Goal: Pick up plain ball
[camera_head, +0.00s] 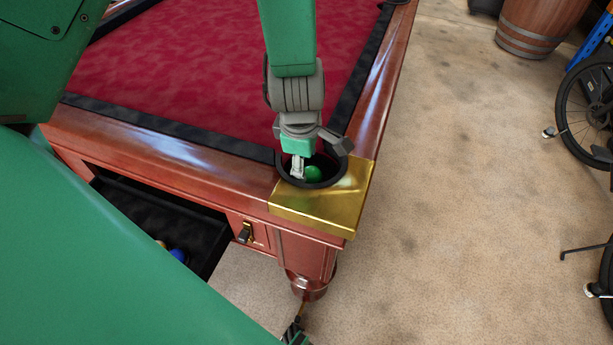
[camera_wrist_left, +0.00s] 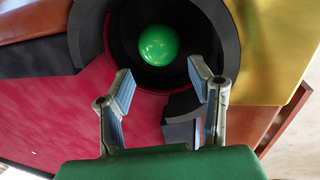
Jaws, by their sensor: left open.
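A plain green ball (camera_head: 313,173) sits in the round black corner pocket (camera_head: 324,183) of the pool table. In the left wrist view the ball (camera_wrist_left: 158,45) lies in the dark pocket, just beyond the fingertips. My left gripper (camera_head: 316,160) is over the pocket with its fingers spread. In the left wrist view the two fingers of the left gripper (camera_wrist_left: 160,78) are apart with nothing between them. The ball is not touched by either finger in that view.
The pool table has red cloth (camera_head: 200,60), a wooden rim and a brass corner plate (camera_head: 315,212). An open black drawer (camera_head: 150,222) below holds a few balls, partly hidden. A barrel (camera_head: 530,28) and a bicycle (camera_head: 585,105) stand right. The floor between is clear.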

